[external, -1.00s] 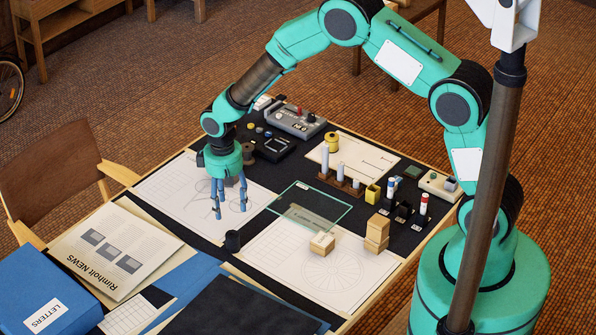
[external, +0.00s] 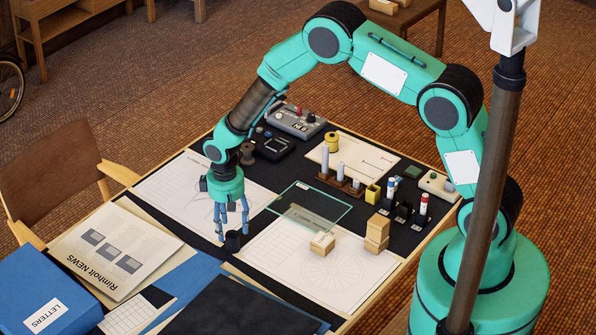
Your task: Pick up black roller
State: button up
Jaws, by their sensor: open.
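The black roller (external: 233,241) is a small dark cylinder standing on the dark table surface near the front left, beside the white drawing sheets. My gripper (external: 232,228) points down with its blue fingers apart and nothing held. Its fingertips are at or just above the roller, and one finger is at the roller's left side. I cannot tell whether any finger touches the roller.
A clear glass sheet (external: 312,205) lies right of my gripper. Wooden blocks (external: 376,233) stand farther right. A grey control box (external: 296,121) and a wooden peg stand (external: 339,182) are behind. A blue box (external: 40,300) and a newspaper (external: 115,250) lie at the left.

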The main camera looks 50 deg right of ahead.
aim_at(232, 235)
jog(key=shift+f, duration=0.2)
jog(key=shift+d+f+b, duration=0.1)
jog(key=shift+f+b, duration=0.2)
jog(key=shift+f, duration=2.2)
jog(key=c, duration=1.3)
